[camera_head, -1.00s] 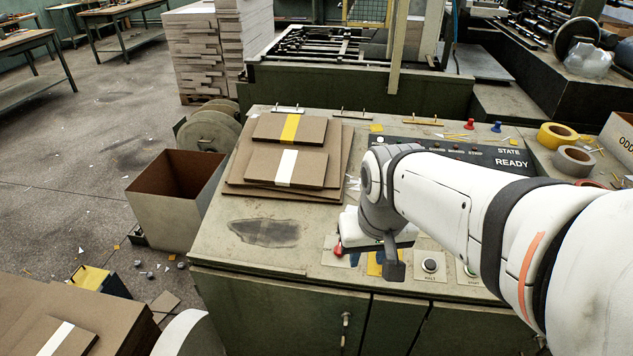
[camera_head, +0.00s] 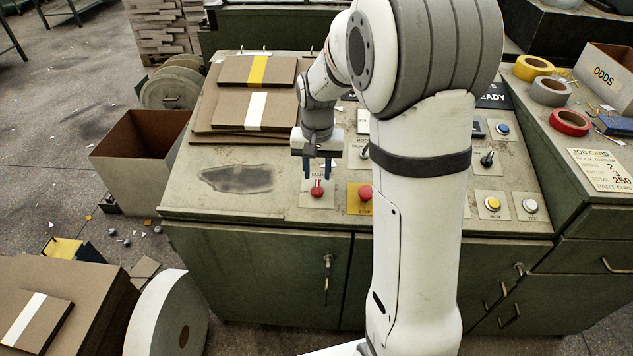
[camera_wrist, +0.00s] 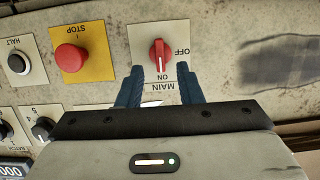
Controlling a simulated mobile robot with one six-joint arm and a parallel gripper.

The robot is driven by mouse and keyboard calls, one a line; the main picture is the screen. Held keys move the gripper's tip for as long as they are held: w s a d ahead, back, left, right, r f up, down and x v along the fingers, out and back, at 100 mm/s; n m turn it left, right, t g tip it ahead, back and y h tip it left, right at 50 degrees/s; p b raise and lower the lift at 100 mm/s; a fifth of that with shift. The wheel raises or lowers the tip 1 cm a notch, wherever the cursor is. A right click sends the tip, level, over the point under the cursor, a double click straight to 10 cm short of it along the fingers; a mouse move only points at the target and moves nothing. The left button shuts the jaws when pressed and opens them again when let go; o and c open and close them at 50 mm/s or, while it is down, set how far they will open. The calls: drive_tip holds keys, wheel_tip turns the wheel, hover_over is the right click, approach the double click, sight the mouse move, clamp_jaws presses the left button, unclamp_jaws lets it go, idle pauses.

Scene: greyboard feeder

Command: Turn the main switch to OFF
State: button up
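The main switch is a red rotary knob on a pale plate. It shows in the wrist view (camera_wrist: 161,53), where the picture is upside down, and in the head view (camera_head: 317,188). Its grip lies along the line to the ON label, with a light mark towards ON; OFF is printed to one side. My gripper (camera_head: 317,174) points down at the switch from behind it. In the wrist view its two blue fingers (camera_wrist: 160,72) are apart, with the knob in line with the gap between them. No contact with the knob is visible.
A red stop button (camera_head: 365,192) on a yellow plate sits beside the switch. A black halt button (camera_wrist: 17,62) and several small knobs lie beyond it. Stacked boards (camera_head: 238,112) lie on the console's left. Bare worn panel (camera_head: 235,179) is left of the switch.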

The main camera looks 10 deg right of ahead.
sight(317, 186)
drive_tip(key=shift+f, duration=2.25)
drive_tip(key=shift+c, duration=0.3)
clamp_jaws()
